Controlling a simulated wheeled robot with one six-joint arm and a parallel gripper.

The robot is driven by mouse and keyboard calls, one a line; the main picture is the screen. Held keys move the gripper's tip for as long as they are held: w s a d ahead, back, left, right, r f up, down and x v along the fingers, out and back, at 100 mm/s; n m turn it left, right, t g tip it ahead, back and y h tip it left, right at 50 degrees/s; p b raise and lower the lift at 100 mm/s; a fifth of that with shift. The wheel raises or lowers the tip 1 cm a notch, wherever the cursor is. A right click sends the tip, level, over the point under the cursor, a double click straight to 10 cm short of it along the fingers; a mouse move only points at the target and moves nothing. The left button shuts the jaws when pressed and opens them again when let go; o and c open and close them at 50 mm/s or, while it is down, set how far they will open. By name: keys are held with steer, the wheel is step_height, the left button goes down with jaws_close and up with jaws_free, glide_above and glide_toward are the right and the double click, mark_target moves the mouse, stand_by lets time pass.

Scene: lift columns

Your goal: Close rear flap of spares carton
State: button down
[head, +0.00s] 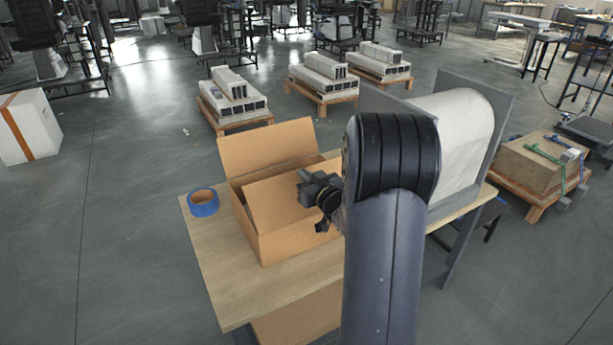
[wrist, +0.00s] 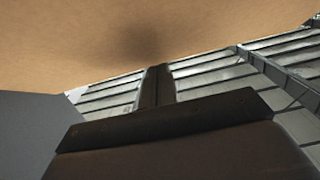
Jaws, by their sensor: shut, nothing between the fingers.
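The spares carton (head: 266,238) stands on the wooden table. A large flap (head: 265,147) stands up along its far edge, leaning slightly back. Another cardboard panel (head: 280,196) slopes across the opening, and part of it is hidden behind my gripper. My gripper (head: 304,184) is over the right part of the carton, in front of that panel. In the wrist view the fingers (wrist: 155,86) are shut and empty, with their tips close under a broad cardboard surface (wrist: 110,35). I cannot tell whether they touch it, or which panel it is.
A blue tape roll (head: 203,202) lies on the table left of the carton. A white rounded roll (head: 455,125) between grey plates stands to the right, partly behind my arm. The table's front left (head: 230,290) is clear. Loaded pallets (head: 235,125) stand on the floor behind.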

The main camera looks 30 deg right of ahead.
mark_target(298, 180)
steer(key=shift+w+p, duration=0.15)
steer(key=shift+p, duration=0.45)
steer(key=shift+w+g+p, duration=0.15)
steer(key=shift+g+p, duration=0.15)
steer(key=shift+p, duration=0.05)
steer(key=shift+w+f+g+p, duration=0.1)
steer(key=shift+w+g+p, duration=0.35)
steer(key=shift+p, duration=0.7)
steer(key=w+f+g+p, duration=0.1)
steer(key=p, duration=0.3)
steer(key=w+f+g+p, duration=0.1)
steer(key=g+p, duration=0.1)
steer(key=p, duration=0.3)
steer(key=shift+a+g, duration=0.1)
steer(key=shift+g, duration=0.15)
steer(key=f+g+p, duration=0.1)
steer(key=p, duration=0.1)
steer(key=f+p, duration=0.1)
steer(key=p, duration=0.1)
steer(key=shift+w+g, duration=0.4)
steer(key=shift+w+f+p, duration=0.25)
steer(key=shift+f+p, duration=0.6)
steer(key=shift+f, duration=0.05)
